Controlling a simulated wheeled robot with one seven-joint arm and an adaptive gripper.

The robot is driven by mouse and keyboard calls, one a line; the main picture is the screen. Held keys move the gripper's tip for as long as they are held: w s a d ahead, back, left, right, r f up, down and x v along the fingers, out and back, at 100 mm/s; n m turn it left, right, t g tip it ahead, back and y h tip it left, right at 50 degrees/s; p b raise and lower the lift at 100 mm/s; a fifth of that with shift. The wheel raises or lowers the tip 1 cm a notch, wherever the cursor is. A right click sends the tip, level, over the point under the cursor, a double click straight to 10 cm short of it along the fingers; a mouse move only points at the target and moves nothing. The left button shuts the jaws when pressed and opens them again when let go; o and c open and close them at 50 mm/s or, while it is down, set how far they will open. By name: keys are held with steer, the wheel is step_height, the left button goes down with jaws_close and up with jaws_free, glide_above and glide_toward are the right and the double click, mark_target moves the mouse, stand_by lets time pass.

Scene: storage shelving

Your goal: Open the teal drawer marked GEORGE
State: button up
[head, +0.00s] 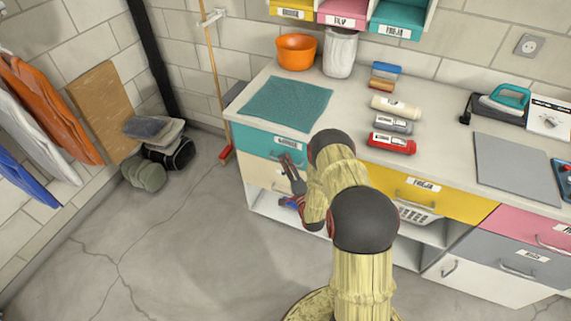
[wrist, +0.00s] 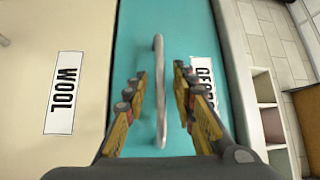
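The teal drawer (head: 252,138) is at the left end of the counter, under the worktop, and looks closed. It fills the middle of the wrist view (wrist: 140,30). Its white label (wrist: 203,70) shows "GEO", the rest hidden behind one finger. Its upright-looking metal handle (wrist: 161,110) lies between my fingers in the wrist view. My gripper (wrist: 160,75) is open, with gaps between the handle and both fingers; I cannot tell how deep the fingers reach around it. In the head view my gripper (head: 284,160) is at the drawer front.
A cream drawer (wrist: 80,25) labelled WOOL is beside the teal one in the wrist view, below it in the head view. An open shelf (head: 270,207) lies beneath. A yellow drawer (head: 452,200) is to the right. Floor (head: 180,240) in front is clear.

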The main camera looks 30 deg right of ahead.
steer(key=c, duration=0.3)
jaws_close()
stand_by(0.6)
